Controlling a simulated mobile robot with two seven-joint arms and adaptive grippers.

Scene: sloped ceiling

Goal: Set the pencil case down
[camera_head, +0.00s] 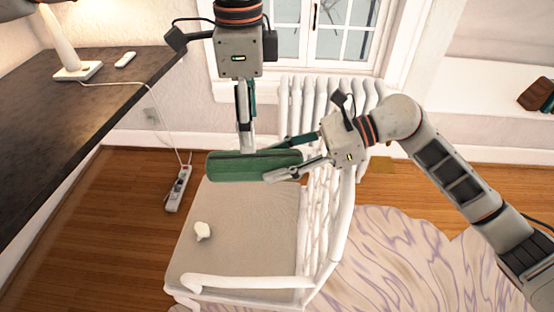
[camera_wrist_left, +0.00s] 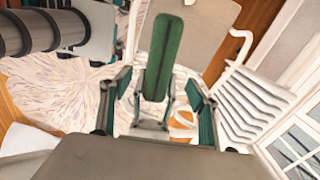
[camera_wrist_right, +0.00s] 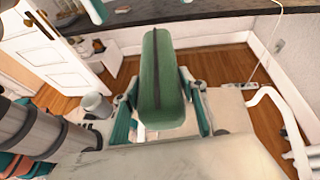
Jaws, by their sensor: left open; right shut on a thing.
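The green pencil case (camera_head: 230,169), with a dark zip line along its top, is held level above the chair seat (camera_head: 222,250). My right gripper (camera_head: 284,162) is shut on the case's right part. In the right wrist view the case (camera_wrist_right: 160,80) lies between its two fingers. My left gripper (camera_head: 246,148) is open, pointing down right at the case's back edge. In the left wrist view the case (camera_wrist_left: 166,55) shows beyond and between the spread fingers. I cannot tell whether they touch it.
A dark desk (camera_head: 60,130) with a lamp stands left. A power strip (camera_head: 179,188) lies on the floor; a radiator (camera_head: 300,97) stands behind.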

